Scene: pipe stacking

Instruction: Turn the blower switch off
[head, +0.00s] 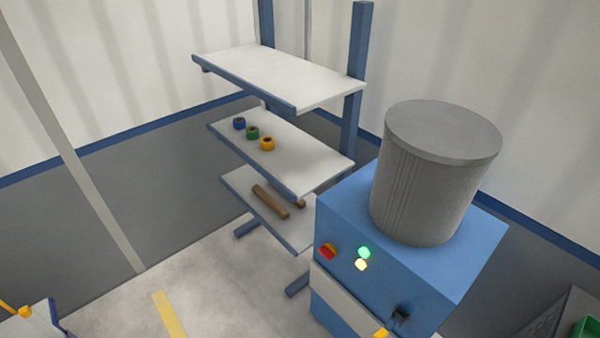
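The blower is a blue box cabinet (410,262) with a large grey ribbed cylinder (432,180) on top, at the right of the head view. To the right of the switch are a bright green light (364,252) and a bright pale yellow light (361,265), both looking lit. A small black fitting (400,314) sits lower right on the front. The switch's exact position is too small to tell. I cannot make out either gripper in this view.
A blue-framed shelf (280,78) stands behind, left of the blower. Its middle board holds blue, green and yellow rings; brown bars lie on the lower board. Small orange pieces show at the bottom left (25,311) and bottom edge (380,333). A green bin (585,328) is at bottom right.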

